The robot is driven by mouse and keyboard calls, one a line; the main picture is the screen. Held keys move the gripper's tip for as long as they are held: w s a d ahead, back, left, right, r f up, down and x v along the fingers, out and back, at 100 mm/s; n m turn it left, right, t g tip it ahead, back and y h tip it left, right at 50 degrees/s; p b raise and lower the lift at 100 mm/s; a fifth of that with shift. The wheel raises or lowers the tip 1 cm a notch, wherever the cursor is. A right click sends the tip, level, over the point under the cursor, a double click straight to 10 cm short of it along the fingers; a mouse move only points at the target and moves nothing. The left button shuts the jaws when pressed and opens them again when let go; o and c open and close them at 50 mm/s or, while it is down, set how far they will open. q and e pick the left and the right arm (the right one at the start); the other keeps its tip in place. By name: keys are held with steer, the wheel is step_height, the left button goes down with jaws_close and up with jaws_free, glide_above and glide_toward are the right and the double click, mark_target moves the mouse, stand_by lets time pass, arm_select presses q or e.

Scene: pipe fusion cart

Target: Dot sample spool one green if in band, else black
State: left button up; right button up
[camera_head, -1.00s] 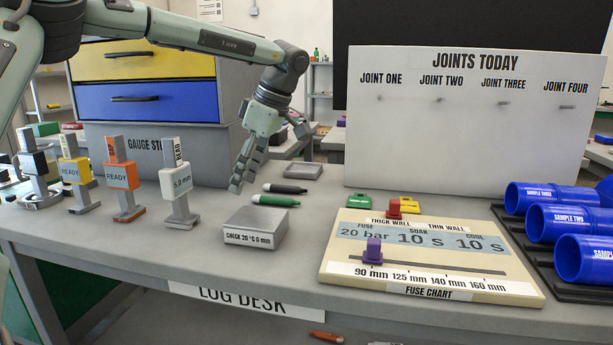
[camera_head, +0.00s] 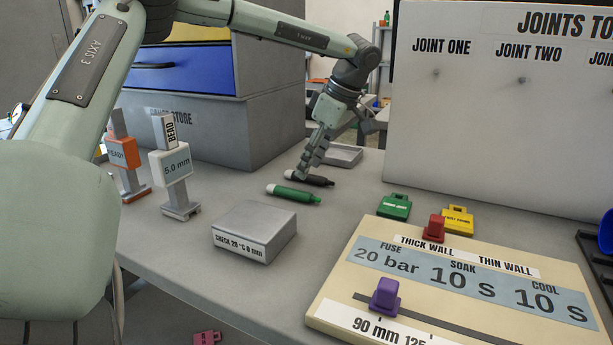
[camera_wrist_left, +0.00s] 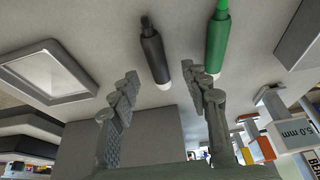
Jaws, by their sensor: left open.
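My left gripper (camera_head: 308,172) is open, low over the desk at the black marker (camera_head: 318,180). In the left wrist view the black marker (camera_wrist_left: 154,55) lies ahead, its white end between the spread fingertips (camera_wrist_left: 160,82) with gaps on both sides. The green marker (camera_head: 293,194) lies on the desk in front of the black one; in the left wrist view the green marker (camera_wrist_left: 218,42) lies just outside one finger. Sample spool one cannot be made out now. My right gripper is out of view.
A grey check block (camera_head: 255,232) sits in front of the markers. The fuse chart (camera_head: 450,290) has purple and red sliders. Green (camera_head: 395,206) and yellow (camera_head: 457,220) tags lie behind it. A shallow grey tray (camera_head: 344,155) lies behind the gripper. The joints board (camera_head: 500,130) stands at right.

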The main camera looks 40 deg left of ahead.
arm_select(q)
steer(key=shift+x, duration=1.1)
steer(key=shift+w, duration=0.1)
jaws_close()
steer(key=shift+r, duration=0.15)
